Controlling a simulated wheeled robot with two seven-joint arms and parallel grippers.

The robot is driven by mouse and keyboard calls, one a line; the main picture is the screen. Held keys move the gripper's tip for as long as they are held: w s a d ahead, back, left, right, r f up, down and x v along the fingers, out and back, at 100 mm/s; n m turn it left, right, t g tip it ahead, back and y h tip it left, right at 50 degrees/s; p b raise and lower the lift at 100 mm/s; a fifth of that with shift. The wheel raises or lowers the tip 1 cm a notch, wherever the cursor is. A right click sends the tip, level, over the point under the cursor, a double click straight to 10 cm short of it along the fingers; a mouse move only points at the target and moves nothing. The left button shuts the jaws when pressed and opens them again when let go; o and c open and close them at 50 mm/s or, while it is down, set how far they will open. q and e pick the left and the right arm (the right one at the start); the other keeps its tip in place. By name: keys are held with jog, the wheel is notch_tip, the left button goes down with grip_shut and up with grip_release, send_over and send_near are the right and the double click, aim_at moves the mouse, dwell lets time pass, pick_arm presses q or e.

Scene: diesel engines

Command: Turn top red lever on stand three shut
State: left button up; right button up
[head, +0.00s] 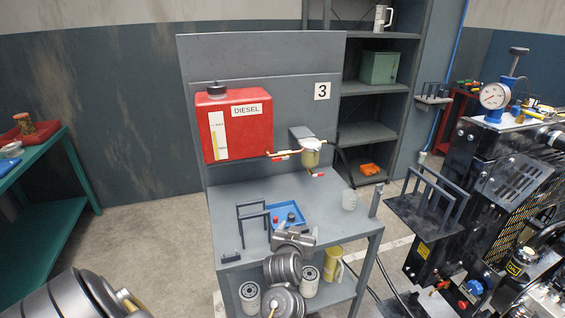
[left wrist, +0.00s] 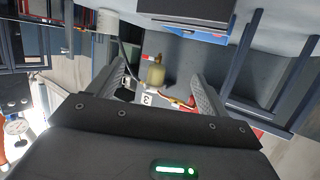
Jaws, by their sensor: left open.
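Stand three (head: 260,55) holds a red diesel tank (head: 236,128) with a brass line running right to a filter bowl (head: 310,156). The top red lever (head: 279,157) lies along that line, left of the bowl. A lower red lever (head: 315,174) is under the bowl. My left gripper (head: 293,238) is over the stand's table, below and in front of the levers. In the left wrist view, upside down, its fingers (left wrist: 163,88) are open with nothing between them. My right gripper is not in view.
On the stand's table (head: 235,195) are a dark frame rack (head: 252,220), a blue tray (head: 287,214) and a clear cup (head: 349,199). An engine (head: 500,180) is at right.

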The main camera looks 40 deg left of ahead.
pick_arm(q)
jog(key=w+a+r+n+y, duration=0.4)
jog(key=w+r+y, duration=0.1)
jog(key=r, duration=0.3)
jog(key=n+g+y, duration=0.2)
jog(key=g+y, duration=0.1)
jog(key=y, duration=0.1)
send_near(281, 157)
jog(key=shift+p+x, duration=1.15)
jog(key=shift+x, duration=2.8)
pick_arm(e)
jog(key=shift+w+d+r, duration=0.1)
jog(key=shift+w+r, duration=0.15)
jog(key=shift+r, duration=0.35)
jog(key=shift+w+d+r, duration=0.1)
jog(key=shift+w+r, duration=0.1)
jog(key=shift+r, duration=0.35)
pick_arm(q)
jog(key=shift+c, duration=0.2)
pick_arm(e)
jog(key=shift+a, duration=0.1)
pick_arm(q)
jog(key=c, duration=1)
jog(key=shift+o, duration=0.3)
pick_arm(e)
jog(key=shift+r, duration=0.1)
